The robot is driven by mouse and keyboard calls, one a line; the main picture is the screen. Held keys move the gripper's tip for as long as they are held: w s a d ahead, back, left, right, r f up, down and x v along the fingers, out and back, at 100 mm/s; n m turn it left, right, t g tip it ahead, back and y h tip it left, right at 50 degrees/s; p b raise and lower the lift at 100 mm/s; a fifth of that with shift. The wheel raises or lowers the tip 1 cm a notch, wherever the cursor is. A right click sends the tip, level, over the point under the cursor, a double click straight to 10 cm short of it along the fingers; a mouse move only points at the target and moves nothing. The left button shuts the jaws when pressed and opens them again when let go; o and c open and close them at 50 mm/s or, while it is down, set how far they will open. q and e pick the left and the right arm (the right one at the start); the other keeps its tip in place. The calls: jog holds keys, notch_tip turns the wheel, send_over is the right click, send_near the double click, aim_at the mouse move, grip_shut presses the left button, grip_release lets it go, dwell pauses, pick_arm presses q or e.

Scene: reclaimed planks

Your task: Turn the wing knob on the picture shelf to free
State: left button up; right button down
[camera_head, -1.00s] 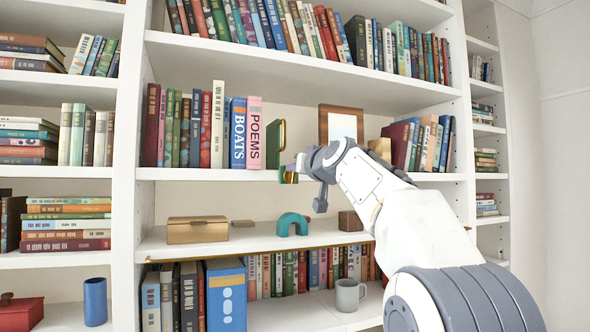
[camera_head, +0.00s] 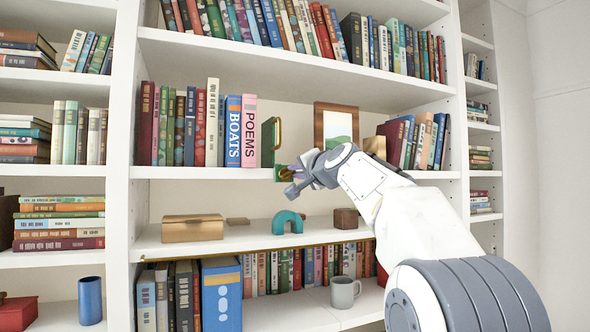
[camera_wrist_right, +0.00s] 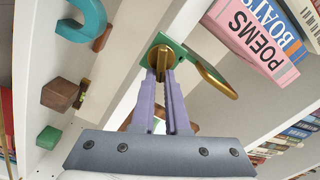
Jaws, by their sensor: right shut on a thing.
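The wing knob (camera_wrist_right: 165,62) is brass, on a round brass base against a green plate (camera_wrist_right: 185,57) in the right wrist view. In the head view the green plate (camera_head: 280,174) is at the front edge of the picture shelf (camera_head: 200,173). My right gripper (camera_wrist_right: 164,75) is shut on the knob's wing, which stands between its two purple fingertips. In the head view the right gripper (camera_head: 289,174) reaches the shelf edge from the right, and its wrist hides most of the knob. My left gripper is in neither view.
A green upright piece with a brass loop (camera_head: 278,132) stands just above, beside the POEMS book (camera_head: 245,130). A framed picture (camera_head: 336,127) stands behind my wrist. On the shelf below are a teal arch (camera_head: 288,220), a wooden box (camera_head: 193,228) and a dark cube (camera_head: 346,218).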

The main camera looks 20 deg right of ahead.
jog(key=m, duration=0.2)
jog(key=f+m, duration=0.1)
jog(key=m, duration=0.2)
jog(key=shift+d+m+p, duration=0.15)
jog(key=shift+m+p, duration=0.15)
dwell(0.4)
jog(key=c, duration=0.9)
grip_release()
jog(key=shift+s, duration=0.1)
jog(key=s+b, duration=0.5)
jog(key=s, duration=0.5)
jog(key=shift+s+d, duration=0.15)
